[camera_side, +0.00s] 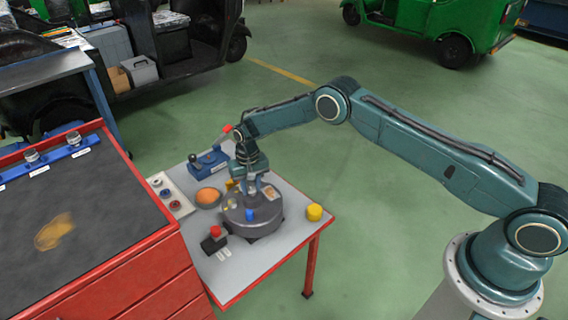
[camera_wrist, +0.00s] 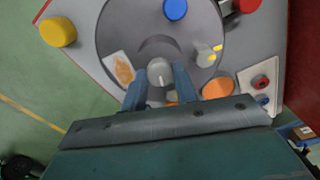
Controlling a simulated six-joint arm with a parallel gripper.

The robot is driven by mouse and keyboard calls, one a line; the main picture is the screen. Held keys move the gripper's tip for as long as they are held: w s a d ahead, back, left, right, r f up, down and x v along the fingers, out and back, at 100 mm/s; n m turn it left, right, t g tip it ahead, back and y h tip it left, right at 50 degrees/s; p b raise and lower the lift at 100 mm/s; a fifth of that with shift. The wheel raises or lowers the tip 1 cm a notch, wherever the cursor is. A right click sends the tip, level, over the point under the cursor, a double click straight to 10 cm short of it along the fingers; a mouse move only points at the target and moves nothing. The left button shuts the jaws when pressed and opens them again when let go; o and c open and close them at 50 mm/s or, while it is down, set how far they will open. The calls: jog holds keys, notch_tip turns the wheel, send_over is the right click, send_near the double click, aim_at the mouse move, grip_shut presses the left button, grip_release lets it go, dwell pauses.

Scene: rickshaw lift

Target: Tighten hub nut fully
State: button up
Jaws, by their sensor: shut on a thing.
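The grey round drum (camera_side: 262,222) stands on a small table with red legs. It shows from above in the wrist view (camera_wrist: 130,25). In the wrist view the round grey hub nut (camera_wrist: 160,72) is at the drum's middle. My gripper (camera_wrist: 160,82) reaches down over the drum with its two blue-grey fingers on either side of the nut, shut on it. In the side view my gripper (camera_side: 252,186) is above the drum's centre and hides the nut. How far the nut is turned cannot be seen.
On the drum are a blue knob (camera_wrist: 175,9), a grey knob with yellow marks (camera_wrist: 206,54) and an orange-marked card (camera_wrist: 121,69). Around it stand a yellow cylinder (camera_side: 314,212), a red-topped button box (camera_side: 214,240), an orange-filled bowl (camera_side: 208,197) and a blue lever device (camera_side: 208,163). A red cabinet (camera_side: 150,265) borders the left.

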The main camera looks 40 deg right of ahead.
aim_at(251, 189)
jog(key=n, duration=0.6)
jog(key=shift+n, duration=0.3)
jog(key=n, duration=0.5)
dwell(0.4)
jog(key=o, duration=1)
jog(key=shift+r, duration=0.1)
notch_tip(251, 189, up, 14)
jog(key=shift+f, duration=0.15)
